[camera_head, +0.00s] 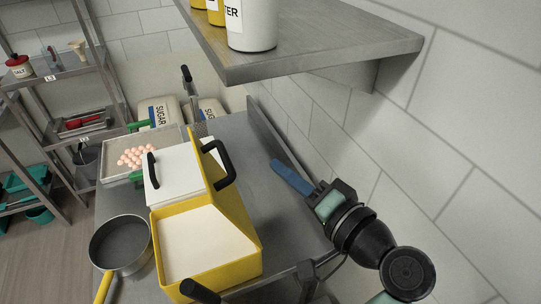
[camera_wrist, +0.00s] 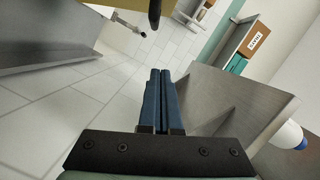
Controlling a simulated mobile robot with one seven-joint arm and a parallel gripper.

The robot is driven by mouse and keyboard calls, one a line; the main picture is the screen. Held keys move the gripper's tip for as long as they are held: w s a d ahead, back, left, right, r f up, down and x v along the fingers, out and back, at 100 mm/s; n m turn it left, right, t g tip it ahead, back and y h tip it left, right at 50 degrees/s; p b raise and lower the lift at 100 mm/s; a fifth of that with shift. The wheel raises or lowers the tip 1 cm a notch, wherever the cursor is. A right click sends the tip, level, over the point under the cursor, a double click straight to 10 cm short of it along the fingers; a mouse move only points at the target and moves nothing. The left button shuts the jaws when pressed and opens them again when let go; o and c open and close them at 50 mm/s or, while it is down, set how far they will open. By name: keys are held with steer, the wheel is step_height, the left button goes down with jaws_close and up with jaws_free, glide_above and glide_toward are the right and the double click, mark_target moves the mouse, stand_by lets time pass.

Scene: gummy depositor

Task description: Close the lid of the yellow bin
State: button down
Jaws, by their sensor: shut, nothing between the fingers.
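The yellow bin (camera_head: 255,232) stands on the metal table in the head view, its front opening showing a pale, flat surface inside. A yellow panel with a black handle (camera_head: 224,166) stands raised at its back, and I take it for the open lid (camera_head: 208,160). My gripper (camera_head: 277,166) is right of the bin and handle, apart from them, near the wall. Its blue fingers are shut and empty; they also show in the wrist view (camera_wrist: 160,74). A dark, handle-like end (camera_wrist: 154,12) shows at the top of the wrist view.
A white lidded container (camera_head: 172,180) with a black handle is beside the raised panel. A saucepan (camera_head: 121,244) stands at left; a tray (camera_head: 113,160) of pinkish pieces is behind. A wall shelf (camera_head: 300,45) overhangs the back. The table strip right of the bin looks clear.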

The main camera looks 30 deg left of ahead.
steer(key=w+a+f+n+p, duration=0.1)
steer(key=w+a+f, duration=0.1)
steer(key=a, duration=0.8)
steer(key=shift+a+f, duration=0.15)
steer(key=shift+f, duration=0.6)
steer(key=shift+w, duration=0.1)
